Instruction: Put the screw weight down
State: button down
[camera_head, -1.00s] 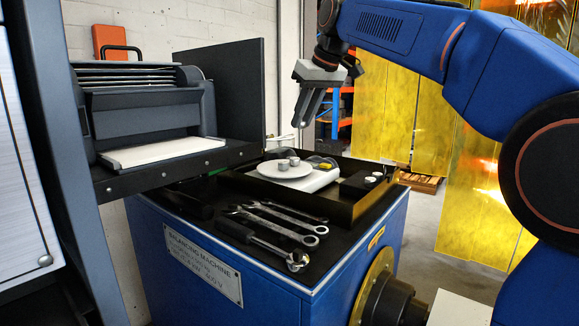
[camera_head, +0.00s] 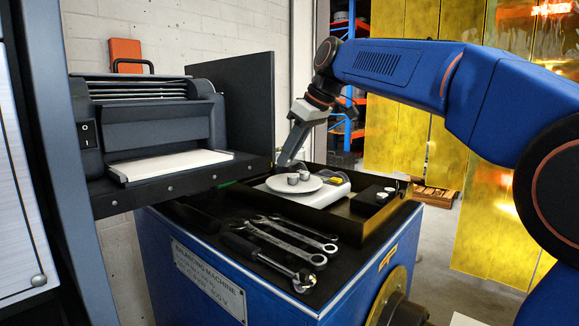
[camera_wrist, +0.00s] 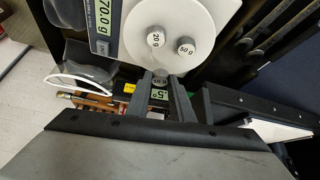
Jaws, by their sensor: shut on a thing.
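My gripper (camera_head: 283,161) points down beside the weighing scale, at the back-left of its plate. In the wrist view my gripper (camera_wrist: 160,88) is shut on a small grey screw weight (camera_wrist: 158,79), held near the plate's rim; its label is too small to read surely. Whether it touches anything below is unclear. The scale's round white plate (camera_head: 272,187) bears two weights: a 20 g weight (camera_wrist: 156,38) and a 50 g weight (camera_wrist: 186,46). The scale's display (camera_wrist: 104,22) reads 70.0 g.
The scale sits in a dark tray (camera_head: 345,226) on the blue balancing machine (camera_head: 205,265). A black block with small weights (camera_head: 380,195) stands at the tray's right. Several wrenches (camera_head: 290,235) lie in front. A dark upright panel (camera_head: 240,105) stands behind left.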

jog(key=shift+f, duration=1.6)
jog(key=c, duration=1.6)
grip_release()
jog(key=shift+f, duration=0.1)
jog(key=shift+o, duration=0.2)
jog(key=v, duration=1.2)
jog(key=shift+s, duration=0.1)
